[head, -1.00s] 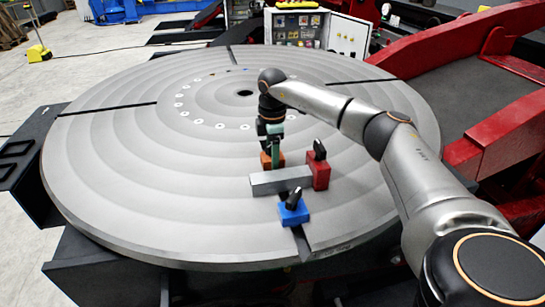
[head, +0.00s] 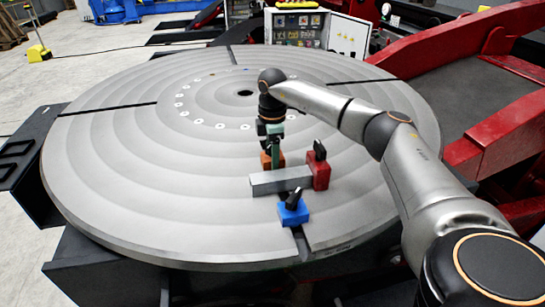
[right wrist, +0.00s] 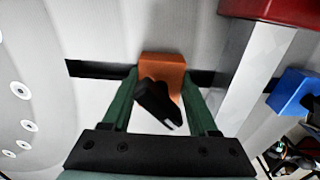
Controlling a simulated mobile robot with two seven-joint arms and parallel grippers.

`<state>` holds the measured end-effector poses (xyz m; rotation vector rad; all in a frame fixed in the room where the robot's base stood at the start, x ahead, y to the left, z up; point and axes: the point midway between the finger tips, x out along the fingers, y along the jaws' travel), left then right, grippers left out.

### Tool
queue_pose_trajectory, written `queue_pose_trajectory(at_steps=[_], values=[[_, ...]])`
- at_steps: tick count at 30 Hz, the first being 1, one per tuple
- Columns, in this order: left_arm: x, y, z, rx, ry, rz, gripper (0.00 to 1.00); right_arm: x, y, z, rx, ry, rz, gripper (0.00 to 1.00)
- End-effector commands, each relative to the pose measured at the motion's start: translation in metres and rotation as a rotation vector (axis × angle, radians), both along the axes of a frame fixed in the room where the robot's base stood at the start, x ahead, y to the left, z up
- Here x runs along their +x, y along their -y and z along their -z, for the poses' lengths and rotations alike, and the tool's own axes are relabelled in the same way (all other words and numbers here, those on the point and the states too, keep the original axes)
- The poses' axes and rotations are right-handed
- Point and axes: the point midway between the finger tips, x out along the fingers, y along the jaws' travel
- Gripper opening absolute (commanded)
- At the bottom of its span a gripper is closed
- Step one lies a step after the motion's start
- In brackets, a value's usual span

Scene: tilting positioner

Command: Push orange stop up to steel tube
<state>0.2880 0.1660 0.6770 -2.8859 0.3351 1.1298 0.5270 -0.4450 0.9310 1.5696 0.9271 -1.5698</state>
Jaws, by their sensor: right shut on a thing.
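The orange stop (head: 266,160) sits on the round grey table, behind the steel tube (head: 281,181). In the right wrist view the orange stop (right wrist: 163,66) sits over a dark slot, with a black lever on it. My right gripper (head: 273,150) points down at it, its green fingers on both sides of the lever, shut on the stop. In the right wrist view the steel tube (right wrist: 257,68) lies to the right of the orange stop, and a gap with dark slot shows between them. My left gripper is not in view.
A red stop (head: 321,174) stands at the tube's right end. A blue stop (head: 293,213) with a black lever stands in front of the tube, over the slot. The round table (head: 150,190) is clear to the left. A control cabinet (head: 300,28) stands behind.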

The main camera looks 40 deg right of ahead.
Motion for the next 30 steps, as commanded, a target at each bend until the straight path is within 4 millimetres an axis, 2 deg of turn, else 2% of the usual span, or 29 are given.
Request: queue_pose_trajectory(at_steps=[30], values=[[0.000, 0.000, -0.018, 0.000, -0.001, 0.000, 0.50, -0.027, -0.014, -0.001, 0.000, -0.001, -0.001, 0.00]])
